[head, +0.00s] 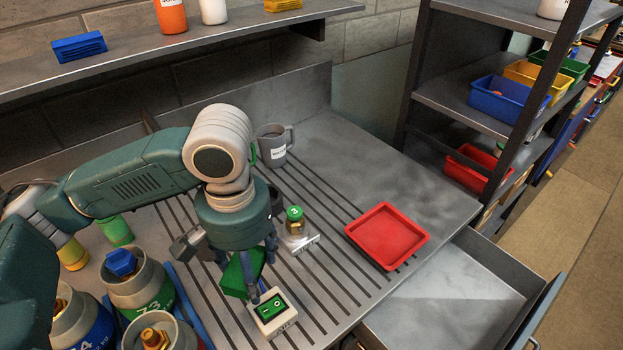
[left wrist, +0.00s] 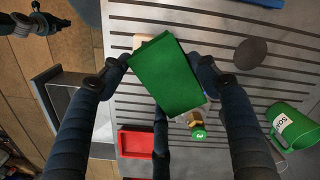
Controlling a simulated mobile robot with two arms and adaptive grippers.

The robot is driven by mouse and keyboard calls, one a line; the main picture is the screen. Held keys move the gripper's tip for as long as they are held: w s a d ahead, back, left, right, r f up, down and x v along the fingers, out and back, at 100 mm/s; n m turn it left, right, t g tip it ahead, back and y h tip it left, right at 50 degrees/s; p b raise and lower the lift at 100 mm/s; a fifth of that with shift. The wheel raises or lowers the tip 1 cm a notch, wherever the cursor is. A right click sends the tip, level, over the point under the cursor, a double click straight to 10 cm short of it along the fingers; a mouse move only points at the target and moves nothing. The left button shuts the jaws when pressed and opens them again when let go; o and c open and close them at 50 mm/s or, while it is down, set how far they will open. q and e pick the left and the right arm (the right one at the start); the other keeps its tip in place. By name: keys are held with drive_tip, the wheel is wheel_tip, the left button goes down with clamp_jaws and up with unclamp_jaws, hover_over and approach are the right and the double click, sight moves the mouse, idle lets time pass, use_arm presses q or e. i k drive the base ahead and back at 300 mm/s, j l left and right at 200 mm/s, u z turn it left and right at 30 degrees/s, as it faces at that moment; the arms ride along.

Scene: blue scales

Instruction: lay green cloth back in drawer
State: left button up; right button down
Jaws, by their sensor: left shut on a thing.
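The green cloth (head: 236,278) looks like a flat, folded block. My left gripper (head: 250,272) is shut on it and holds it above the slotted bench top, beside a small white box with a green switch (head: 271,308). In the left wrist view the cloth (left wrist: 168,76) sits between the dark fingers. The drawer (head: 450,302) stands open under the bench at the lower right, and its visible floor is bare. It also shows at the left of the left wrist view (left wrist: 72,92). A dark part, seemingly my right gripper (left wrist: 40,20), shows at that view's top left; its fingers are unclear.
A red tray (head: 387,236) lies on the bench between my left gripper and the drawer.

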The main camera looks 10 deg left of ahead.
sight(457, 324)
drive_tip(key=l+z, duration=0.15)
drive_tip(key=z, duration=0.25)
drive_tip(key=i+l+z, duration=0.1)
drive_tip(key=z, duration=0.3)
drive_tip(key=i+z, duration=0.15)
drive_tip(key=z, duration=0.25)
drive_tip(key=i+l, duration=0.1)
